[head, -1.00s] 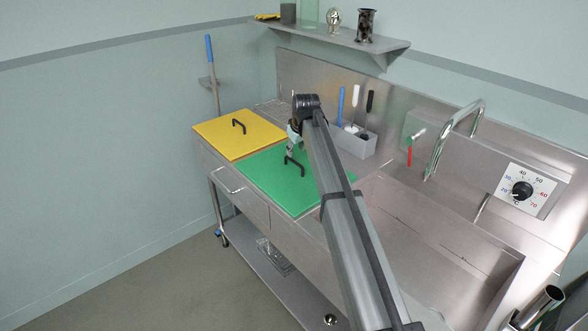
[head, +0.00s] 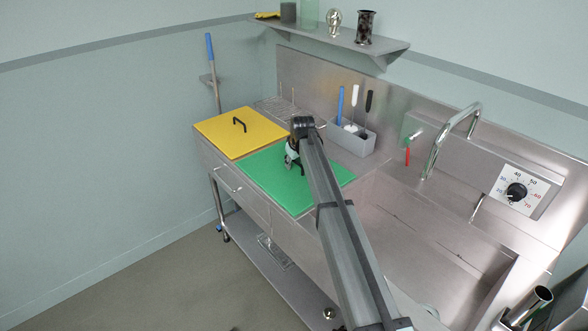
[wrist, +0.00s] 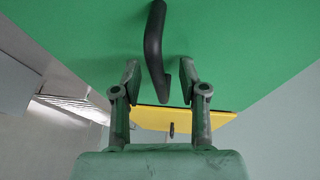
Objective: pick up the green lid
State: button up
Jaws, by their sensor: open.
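The green lid (head: 278,190) lies flat on the steel counter, to the right of the yellow lid, and fills much of the wrist view (wrist: 250,45). Its black handle (wrist: 154,50) shows in the wrist view, with its lower end between my two fingers. My gripper (wrist: 160,78) is open, one finger on each side of the handle, with a gap on both sides. In the head view my gripper (head: 293,165) is low over the green lid and hides most of the handle.
The yellow lid (head: 232,138) with its own black handle lies to the left. A grey holder (head: 350,138) with several tools stands behind. A curved tap (head: 440,145) and a dial (head: 517,192) are to the right, and a shelf (head: 340,40) hangs above.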

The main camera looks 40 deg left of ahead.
grip_shut()
jog(key=shift+r, duration=0.15)
